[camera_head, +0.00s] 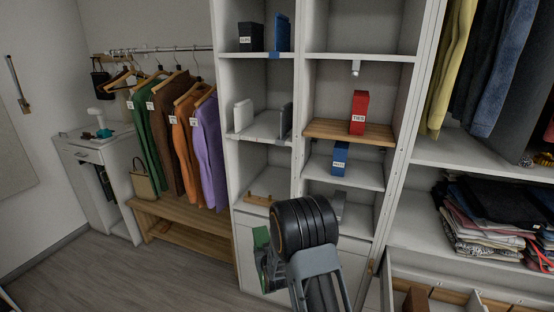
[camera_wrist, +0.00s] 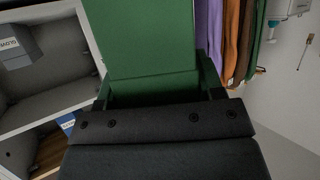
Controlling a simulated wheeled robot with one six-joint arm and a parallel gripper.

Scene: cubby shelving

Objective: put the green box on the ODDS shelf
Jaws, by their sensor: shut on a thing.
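The green box (camera_head: 261,240) is in front of the lower part of the cubby shelving, partly hidden by my arm. It fills the top middle of the wrist view (camera_wrist: 140,40), with a lidded or stepped face. My gripper (camera_head: 268,262) is shut on it; in the wrist view the gripper (camera_wrist: 158,88) has a dark finger at each side of the box. The cubby shelving (camera_head: 297,160) has two columns of compartments. I can read no ODDS label, so I cannot tell which shelf it is.
A red TIES box (camera_head: 359,112) stands on a wooden shelf (camera_head: 330,131). A blue box (camera_head: 340,158) is below it. A dark labelled box (camera_head: 250,37) and a blue item (camera_head: 281,33) stand top left. Hanging clothes (camera_head: 170,130) are left.

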